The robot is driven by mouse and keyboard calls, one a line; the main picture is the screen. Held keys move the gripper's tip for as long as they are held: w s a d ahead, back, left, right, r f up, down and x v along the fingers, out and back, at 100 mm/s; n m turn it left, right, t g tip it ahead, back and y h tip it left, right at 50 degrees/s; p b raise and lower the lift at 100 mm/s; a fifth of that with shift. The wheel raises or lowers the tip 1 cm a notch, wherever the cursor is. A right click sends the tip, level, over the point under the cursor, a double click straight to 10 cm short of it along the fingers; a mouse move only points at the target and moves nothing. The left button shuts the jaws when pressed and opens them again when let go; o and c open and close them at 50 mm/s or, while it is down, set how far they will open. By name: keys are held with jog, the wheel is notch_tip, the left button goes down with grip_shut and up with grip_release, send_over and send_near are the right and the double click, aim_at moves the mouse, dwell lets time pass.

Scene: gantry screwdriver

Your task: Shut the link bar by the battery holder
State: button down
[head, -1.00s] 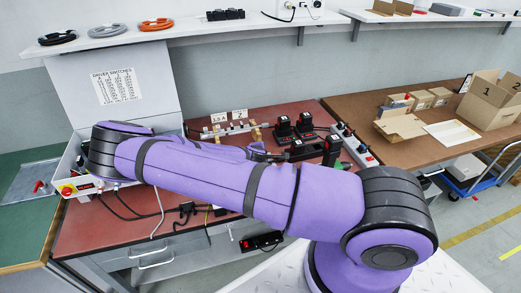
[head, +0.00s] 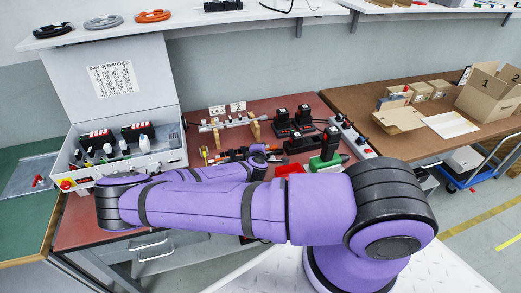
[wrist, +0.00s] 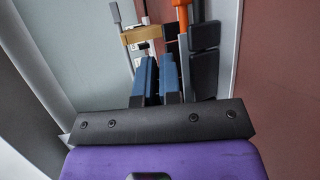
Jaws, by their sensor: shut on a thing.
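My gripper (wrist: 157,80) has its blue fingers close together in the wrist view, with a narrow gap between them. They appear shut on the link bar, but the grip itself is mostly hidden. Just beyond the fingertips is a tan block (wrist: 142,34) with a grey lever (wrist: 115,14) at its left. In the head view, my wrist reaches over the red-brown bench, and the fingers are small and hard to make out. I cannot tell for sure which part is the battery holder.
A rail with tan clamps (head: 255,130) and number cards stands behind. Black chargers (head: 300,144), a green tool (head: 328,160), a red tray (head: 290,169) and a power strip (head: 354,138) are at the right. An open grey case (head: 165,159) stands left.

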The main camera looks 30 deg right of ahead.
jog(key=c, duration=1.3)
grip_release()
